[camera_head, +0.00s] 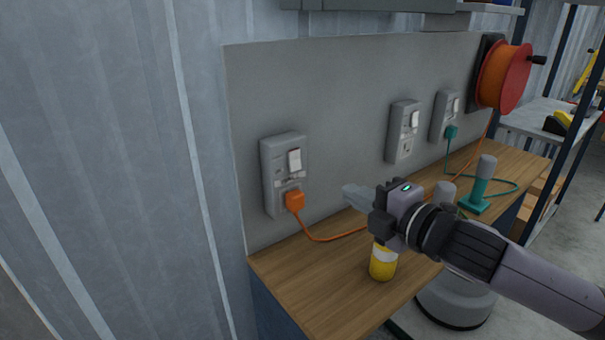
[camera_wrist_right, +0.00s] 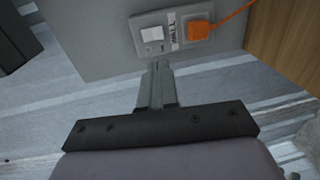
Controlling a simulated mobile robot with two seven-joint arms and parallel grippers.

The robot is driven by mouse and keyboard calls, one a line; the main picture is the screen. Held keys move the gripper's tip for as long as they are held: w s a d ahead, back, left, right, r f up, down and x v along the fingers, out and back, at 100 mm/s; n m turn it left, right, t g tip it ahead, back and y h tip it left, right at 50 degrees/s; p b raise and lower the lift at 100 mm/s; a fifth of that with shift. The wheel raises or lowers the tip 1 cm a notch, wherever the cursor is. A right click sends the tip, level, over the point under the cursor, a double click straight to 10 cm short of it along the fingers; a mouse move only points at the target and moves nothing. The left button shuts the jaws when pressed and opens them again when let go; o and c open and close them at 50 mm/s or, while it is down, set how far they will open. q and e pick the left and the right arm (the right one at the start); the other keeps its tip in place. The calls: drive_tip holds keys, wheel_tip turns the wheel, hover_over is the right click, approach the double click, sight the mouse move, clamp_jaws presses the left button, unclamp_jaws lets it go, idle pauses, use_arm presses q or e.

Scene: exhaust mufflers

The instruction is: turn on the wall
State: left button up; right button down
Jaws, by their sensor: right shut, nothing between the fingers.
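Several grey wall switch boxes are on the grey panel above the bench. The nearest box (camera_head: 270,177) has a white rocker switch (camera_head: 295,161) and an orange plug (camera_head: 294,201) below it. In the right wrist view the same kind of box shows a white rocker (camera_wrist_right: 152,34), a label (camera_wrist_right: 174,31) and the orange plug (camera_wrist_right: 198,30). Two more boxes, a middle one (camera_head: 394,132) and a far one (camera_head: 438,117), are further right. My right gripper (camera_head: 349,192) is shut and empty, to the right of the nearest box in the head view and apart from it. My left gripper is not in view.
A wooden bench top (camera_head: 290,272) runs along the wall. A yellow can (camera_head: 383,265) stands on it under my right wrist. An orange cord (camera_head: 325,240) trails over the bench.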

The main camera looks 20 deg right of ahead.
approach(297, 168)
drive_tip(key=p+x, duration=0.1)
drive_tip(key=x, duration=0.5)
drive_tip(key=shift+w+a, duration=0.15)
drive_tip(key=shift+w, duration=0.2)
idle(0.5)
drive_tip(key=shift+w+f+b, duration=0.2)
drive_tip(key=shift+f+b, duration=0.15)
drive_tip(key=shift+b, duration=0.3)
drive_tip(key=shift+r, duration=0.3)
